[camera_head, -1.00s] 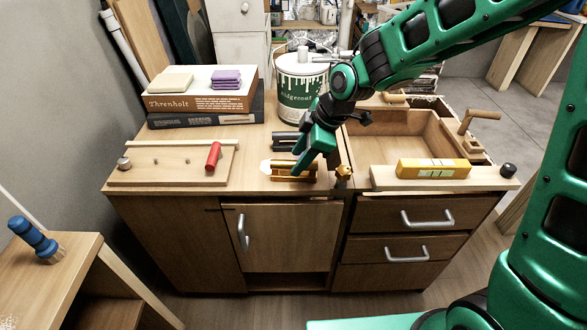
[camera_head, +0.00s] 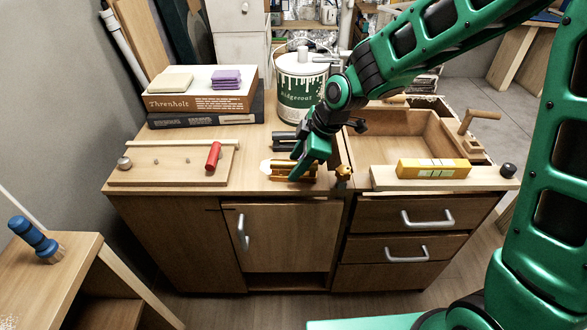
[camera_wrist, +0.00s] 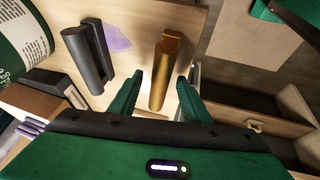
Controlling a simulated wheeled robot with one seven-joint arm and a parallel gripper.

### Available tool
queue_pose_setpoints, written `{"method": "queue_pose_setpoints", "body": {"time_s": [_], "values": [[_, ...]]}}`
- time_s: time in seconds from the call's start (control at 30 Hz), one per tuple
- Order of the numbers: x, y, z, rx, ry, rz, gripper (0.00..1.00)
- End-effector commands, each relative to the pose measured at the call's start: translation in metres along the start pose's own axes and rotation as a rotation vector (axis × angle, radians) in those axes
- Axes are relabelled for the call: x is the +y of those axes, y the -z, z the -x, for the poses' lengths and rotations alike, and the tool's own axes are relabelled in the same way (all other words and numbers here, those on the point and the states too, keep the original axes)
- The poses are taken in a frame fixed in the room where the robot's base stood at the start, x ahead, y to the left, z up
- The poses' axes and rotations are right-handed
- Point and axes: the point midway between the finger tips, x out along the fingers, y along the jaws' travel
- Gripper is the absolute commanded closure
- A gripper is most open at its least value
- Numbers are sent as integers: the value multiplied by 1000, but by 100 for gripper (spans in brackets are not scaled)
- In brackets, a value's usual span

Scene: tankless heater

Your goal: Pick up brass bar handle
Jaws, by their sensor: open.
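The brass bar handle (camera_head: 279,164) lies on the wooden counter near its front edge, partly hidden by my gripper in the head view. In the wrist view the brass bar handle (camera_wrist: 165,75) lies lengthwise between my two green fingers. My gripper (camera_wrist: 160,78) is open, with one finger to each side of the bar and gaps showing. It points down over the bar in the head view (camera_head: 295,176). I cannot tell how far the fingertips reach below the bar's top. A dark grey bar handle (camera_head: 284,141) lies behind the brass one and also shows in the wrist view (camera_wrist: 88,58).
A paint can (camera_head: 302,85) stands behind the handles. A small brass-coloured piece (camera_head: 344,172) sits close to the right of my gripper. A board with a red cylinder (camera_head: 213,156) lies to the left. A yellow level (camera_head: 433,168) lies by the open wooden tray on the right.

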Motion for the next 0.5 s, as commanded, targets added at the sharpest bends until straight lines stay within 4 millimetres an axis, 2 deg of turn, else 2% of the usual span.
{"method": "queue_pose_setpoints", "body": {"time_s": [0.27,0.3,0.47,0.5], "values": [[0,0,0,0,0,0,57],[0,0,0,0,0,0,61],[0,0,0,0,0,0,100],[0,0,0,0,0,0,100]]}}
